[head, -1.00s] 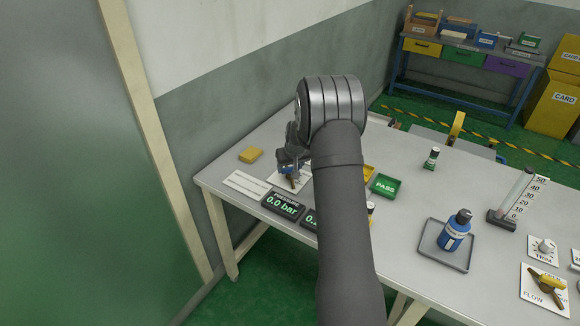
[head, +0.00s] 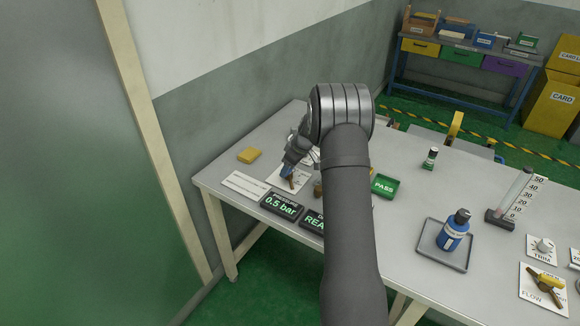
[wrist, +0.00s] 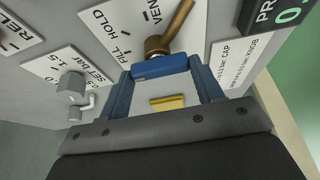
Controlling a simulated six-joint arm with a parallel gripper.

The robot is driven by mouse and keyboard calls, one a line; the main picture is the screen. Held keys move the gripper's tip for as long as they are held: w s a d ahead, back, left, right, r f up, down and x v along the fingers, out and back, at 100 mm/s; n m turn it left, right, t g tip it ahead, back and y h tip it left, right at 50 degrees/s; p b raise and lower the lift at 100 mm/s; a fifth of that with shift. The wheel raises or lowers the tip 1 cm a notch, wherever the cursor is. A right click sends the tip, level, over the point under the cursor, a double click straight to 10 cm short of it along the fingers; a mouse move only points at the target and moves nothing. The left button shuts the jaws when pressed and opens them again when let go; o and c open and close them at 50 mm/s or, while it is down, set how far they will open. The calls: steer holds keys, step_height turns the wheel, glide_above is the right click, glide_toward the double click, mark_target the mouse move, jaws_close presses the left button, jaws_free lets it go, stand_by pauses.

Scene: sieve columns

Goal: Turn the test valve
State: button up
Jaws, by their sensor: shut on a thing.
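The test valve (wrist: 157,44) is brass, on a white plate marked FILL, HOLD and VENT. Its brass arm slants up and right in the wrist view, beside VENT. In the head view the valve (head: 292,183) shows small on its plate at the table's left end. My gripper (wrist: 162,72) is shut on the blue handle (wrist: 160,66) of the valve, with one blue finger at each end. In the head view my gripper (head: 288,168) is partly hidden by its own wrist. The pressure display (head: 281,204) reads 0.5 bar.
A grey knob (wrist: 72,84) on a SET bar plate stands close left in the wrist view. A second display (head: 314,222) is partly covered by my arm. A yellow block (head: 249,155), green PASS tray (head: 385,186) and blue bottle (head: 455,230) stand on the table.

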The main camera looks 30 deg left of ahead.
stand_by(0.5)
steer(key=o, duration=1)
steer(key=v, duration=1.7)
steer(key=shift+d+r, duration=0.15)
steer(key=shift+r, duration=0.05)
steer(key=shift+f, duration=0.1)
steer(key=x, duration=1.7)
steer(key=shift+f, duration=0.1)
